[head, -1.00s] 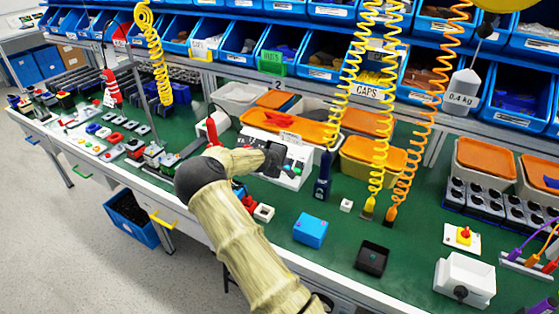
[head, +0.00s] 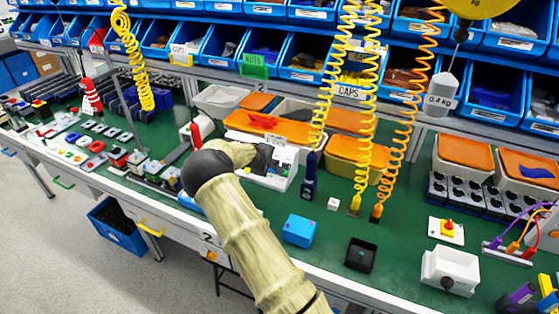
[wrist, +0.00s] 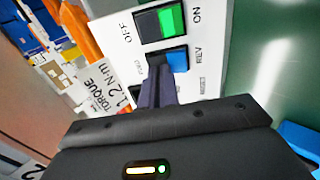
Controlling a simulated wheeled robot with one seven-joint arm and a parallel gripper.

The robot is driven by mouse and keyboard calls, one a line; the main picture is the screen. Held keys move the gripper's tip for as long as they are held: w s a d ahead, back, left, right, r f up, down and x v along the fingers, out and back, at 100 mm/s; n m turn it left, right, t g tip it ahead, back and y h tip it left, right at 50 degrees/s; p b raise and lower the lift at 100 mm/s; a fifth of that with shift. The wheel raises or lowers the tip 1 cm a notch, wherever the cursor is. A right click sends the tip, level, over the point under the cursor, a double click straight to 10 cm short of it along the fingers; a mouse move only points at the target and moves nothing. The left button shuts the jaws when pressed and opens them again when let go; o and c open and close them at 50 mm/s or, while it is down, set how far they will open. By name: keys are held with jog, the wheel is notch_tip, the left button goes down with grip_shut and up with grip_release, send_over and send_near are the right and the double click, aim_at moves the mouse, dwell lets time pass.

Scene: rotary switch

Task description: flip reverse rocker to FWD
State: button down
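A white control panel (wrist: 205,75) fills the middle of the wrist view. It carries a green rocker (wrist: 172,19) marked OFF and ON, and below it a blue rocker (wrist: 178,59) with REV on its right and a partly hidden FWD label on its left. My gripper (wrist: 158,68) has its dark fingers together, with nothing seen between them. The tips overlap the left, FWD side of the blue rocker; I cannot tell whether they touch it. In the head view the panel (head: 284,179) is on the bench, partly hidden by my arm.
A torque label (wrist: 100,95) lies left of the panel in the wrist view. In the head view a blue box (head: 300,230) and a black tray (head: 361,254) sit to the right on the green bench (head: 395,220). Coiled hoses (head: 400,130) hang behind.

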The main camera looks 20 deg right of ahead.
jog(key=shift+s+d+f, duration=0.25)
jog(key=shift+d+f, duration=0.05)
jog(key=shift+d, duration=0.1)
jog(key=shift+d+r, duration=0.1)
jog(key=shift+r, duration=0.05)
jog(key=shift+w+d+r+p, duration=0.1)
jog(key=shift+d+r+p, duration=0.05)
jog(key=shift+r+p, duration=0.35)
jog(key=shift+w+a+r, duration=0.1)
jog(key=shift+a, duration=0.2)
jog(key=shift+a+r+p, duration=0.2)
jog(key=shift+r+p, duration=0.1)
jog(key=shift+r, duration=0.25)
jog(key=r+v, duration=0.1)
jog(key=v, duration=1.1)
jog(key=shift+d+r, duration=0.2)
jog(key=shift+r, duration=0.15)
jog(key=shift+w, duration=0.1)
